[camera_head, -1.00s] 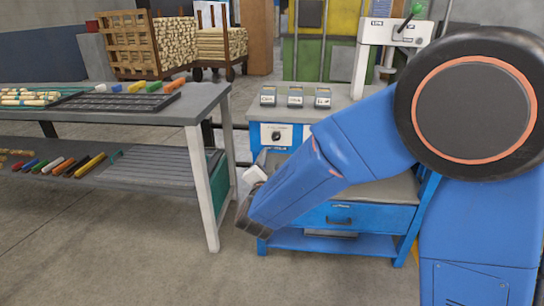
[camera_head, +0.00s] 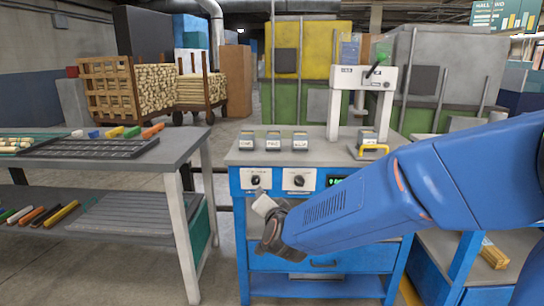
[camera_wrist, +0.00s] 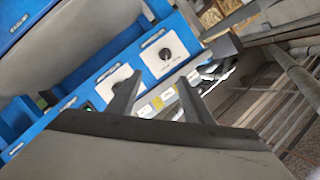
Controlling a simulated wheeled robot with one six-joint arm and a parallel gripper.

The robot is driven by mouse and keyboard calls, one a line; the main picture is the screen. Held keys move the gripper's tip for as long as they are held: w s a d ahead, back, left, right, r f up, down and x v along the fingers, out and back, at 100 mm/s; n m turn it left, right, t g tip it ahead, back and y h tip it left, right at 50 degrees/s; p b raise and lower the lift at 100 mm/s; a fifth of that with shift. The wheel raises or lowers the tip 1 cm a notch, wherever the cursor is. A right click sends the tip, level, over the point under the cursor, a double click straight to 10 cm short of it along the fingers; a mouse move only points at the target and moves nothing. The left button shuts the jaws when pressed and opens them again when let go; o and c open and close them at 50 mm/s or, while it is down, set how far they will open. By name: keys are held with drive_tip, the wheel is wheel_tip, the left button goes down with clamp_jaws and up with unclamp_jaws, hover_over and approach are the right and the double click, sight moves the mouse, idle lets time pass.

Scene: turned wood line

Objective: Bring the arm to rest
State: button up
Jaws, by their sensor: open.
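My blue arm (camera_head: 400,195) reaches in from the right edge of the head view and slopes slightly down to the left. Its dark wrist and a white part at its end stand in front of the blue workbench (camera_head: 320,261). My gripper's fingers cannot be made out clearly in the head view. In the wrist view my gripper (camera_wrist: 159,80) is open, its two dark fingers apart with nothing held between them. Behind the fingers is a tilted view of a blue panel (camera_wrist: 110,72) with a black knob (camera_wrist: 165,54).
A grey table (camera_head: 185,146) with a black tray (camera_head: 100,148) and coloured sticks stands at left. On the workbench are three small labelled boxes (camera_head: 273,141) and a white press (camera_head: 341,100) with a green-knobbed lever. Bare floor (camera_head: 225,240) shows between table and bench.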

drive_tip(key=s+d+f+n+g+h, duration=0.1)
drive_tip(key=s+d+n+g, duration=0.1)
drive_tip(key=s+d, duration=0.8)
drive_tip(key=s+d+f+n+g+h, duration=0.1)
drive_tip(key=s+d+g, duration=0.4)
drive_tip(key=s+d, duration=0.5)
drive_tip(key=s+d+f+n+g+h, duration=0.1)
drive_tip(key=s+d+f+n+g, duration=0.2)
drive_tip(key=s+d, duration=0.7)
drive_tip(key=s+n, duration=0.1)
drive_tip(key=s, duration=0.4)
drive_tip(key=shift+s+d+g, duration=0.2)
drive_tip(key=shift+d+g, duration=0.1)
drive_tip(key=shift+d, duration=0.1)
drive_tip(key=shift+c, duration=0.3)
